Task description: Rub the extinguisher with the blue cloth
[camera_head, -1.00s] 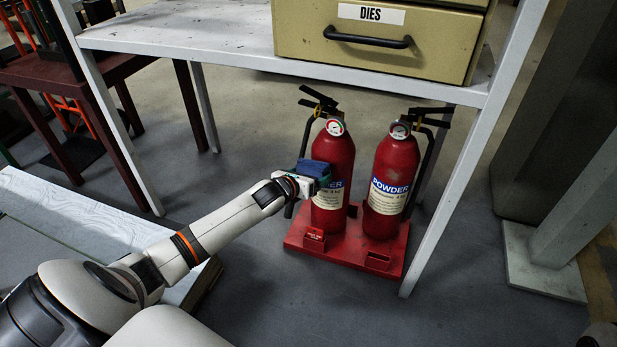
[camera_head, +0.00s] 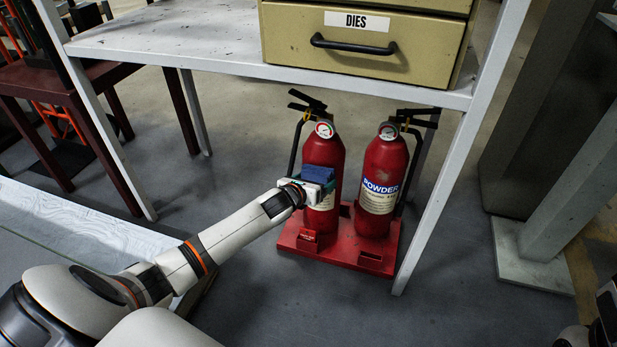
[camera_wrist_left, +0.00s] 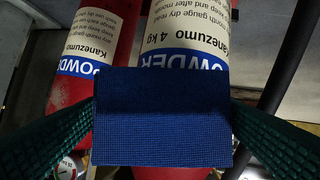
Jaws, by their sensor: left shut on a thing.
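My left gripper (camera_head: 318,184) is shut on the blue cloth (camera_head: 319,173), which looks like a folded, textured pad. The cloth is in front of the left red extinguisher (camera_head: 323,150), over its label; whether it touches the surface is hard to tell. In the left wrist view the cloth (camera_wrist_left: 163,117) fills the middle between the green-lined fingers, covering part of that extinguisher (camera_wrist_left: 186,38). A second red extinguisher (camera_head: 385,160), labelled POWDER, stands upright to its right.
Both extinguishers stand on a red base (camera_head: 340,252) on the grey floor, below a white shelf (camera_head: 170,40) with a drawer cabinet (camera_head: 365,62) marked DIES. A white leg (camera_head: 435,200) stands just right of the base. A pale board (camera_head: 60,220) lies at left.

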